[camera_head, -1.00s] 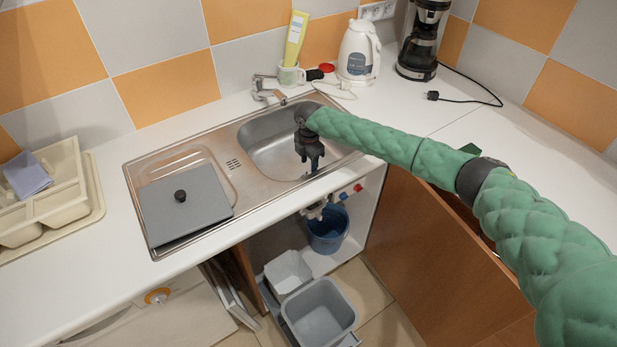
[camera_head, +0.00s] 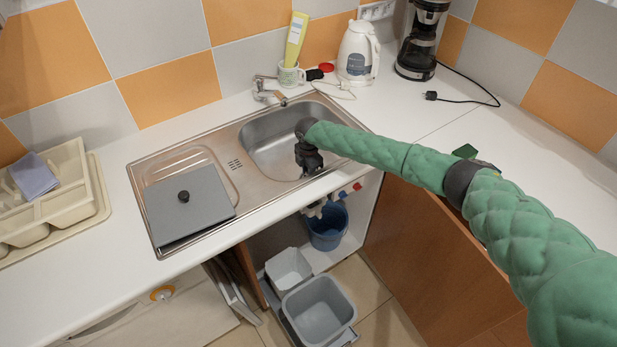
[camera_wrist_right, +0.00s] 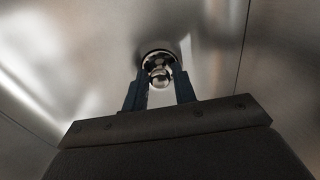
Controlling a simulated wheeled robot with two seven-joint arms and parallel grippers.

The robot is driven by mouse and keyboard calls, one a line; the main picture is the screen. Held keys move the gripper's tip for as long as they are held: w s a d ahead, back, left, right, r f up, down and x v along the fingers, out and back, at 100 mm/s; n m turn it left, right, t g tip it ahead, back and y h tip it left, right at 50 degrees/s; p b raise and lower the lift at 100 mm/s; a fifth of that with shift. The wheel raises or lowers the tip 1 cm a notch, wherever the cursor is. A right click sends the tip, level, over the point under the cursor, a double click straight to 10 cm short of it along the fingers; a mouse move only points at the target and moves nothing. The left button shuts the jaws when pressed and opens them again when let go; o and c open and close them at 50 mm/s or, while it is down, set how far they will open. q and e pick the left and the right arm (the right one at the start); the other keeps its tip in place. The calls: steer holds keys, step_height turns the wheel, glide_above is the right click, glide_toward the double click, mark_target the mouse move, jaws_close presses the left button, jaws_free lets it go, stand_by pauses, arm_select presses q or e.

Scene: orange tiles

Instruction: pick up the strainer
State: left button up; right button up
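The strainer (camera_wrist_right: 157,58) is a small round metal piece with a shiny knob, seated in the sink bottom in the right wrist view. My right gripper (camera_wrist_right: 160,88) is open, with its two dark fingers on either side of the knob. A narrow light gap shows between the fingers, and I cannot tell whether either touches the knob. In the head view my right gripper (camera_head: 309,166) is down inside the sink basin (camera_head: 264,136), and it and the arm hide the strainer there. My left gripper is in neither view.
The basin walls and front rim are close around my right gripper. A faucet (camera_head: 265,92), a mug (camera_head: 291,75) and a white kettle (camera_head: 357,54) stand behind. A grey square lid (camera_head: 190,207) lies on the drainboard. The right counter (camera_head: 520,125) is mostly clear.

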jaws_close()
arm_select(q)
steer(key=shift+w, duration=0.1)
